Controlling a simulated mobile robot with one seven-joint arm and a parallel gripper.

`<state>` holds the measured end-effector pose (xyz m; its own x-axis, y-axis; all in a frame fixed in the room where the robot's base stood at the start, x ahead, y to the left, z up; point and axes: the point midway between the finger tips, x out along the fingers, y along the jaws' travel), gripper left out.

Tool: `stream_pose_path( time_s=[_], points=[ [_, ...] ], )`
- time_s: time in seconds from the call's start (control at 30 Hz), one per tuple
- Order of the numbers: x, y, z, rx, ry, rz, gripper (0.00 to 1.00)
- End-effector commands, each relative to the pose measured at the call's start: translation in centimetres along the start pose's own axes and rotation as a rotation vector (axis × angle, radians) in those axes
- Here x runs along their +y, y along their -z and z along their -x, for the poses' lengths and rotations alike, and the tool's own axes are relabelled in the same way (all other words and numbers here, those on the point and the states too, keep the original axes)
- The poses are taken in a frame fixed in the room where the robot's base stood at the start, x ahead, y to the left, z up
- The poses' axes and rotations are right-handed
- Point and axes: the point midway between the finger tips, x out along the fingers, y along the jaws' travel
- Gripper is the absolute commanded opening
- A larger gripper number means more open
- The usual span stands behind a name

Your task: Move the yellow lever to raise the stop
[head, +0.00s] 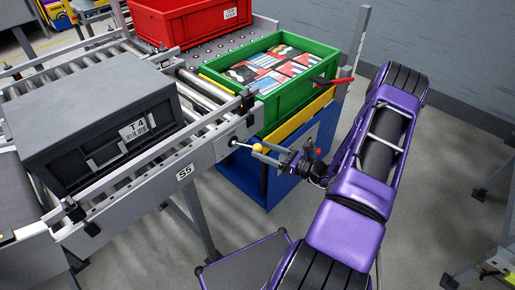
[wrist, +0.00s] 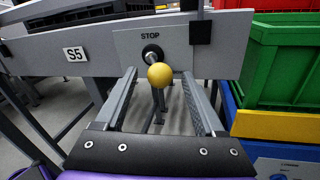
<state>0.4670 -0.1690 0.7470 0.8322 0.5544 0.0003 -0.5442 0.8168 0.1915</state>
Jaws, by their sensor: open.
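The yellow lever knob (wrist: 160,75) sticks out from a black pivot on a grey plate (wrist: 178,42) marked STOP. In the head view the yellow knob (head: 257,148) is at the side rail's right end. My gripper (wrist: 158,80) is open, with one finger on each side of the knob. Whether either finger touches the knob I cannot tell. In the head view my gripper (head: 268,153) reaches the lever from the right. The stop itself I cannot make out with certainty.
A dark grey crate (head: 75,125) labelled T4 sits on the roller conveyor, whose rail is marked S5 (head: 185,173). A green crate (head: 325,75) with packed goods stands on a blue and yellow stand beside the lever. A red crate (head: 180,20) is behind.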

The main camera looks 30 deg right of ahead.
Motion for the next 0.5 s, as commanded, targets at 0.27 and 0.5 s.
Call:
stream_pose_path(
  time_s=[0.27, 0.5],
  points=[
    [0.0, 0.0, -2.6, 0.000, -0.001, 0.000, 0.71],
    [0.0, 0.0, -2.8, 0.000, 0.000, 0.001, 0.71]
  ],
)
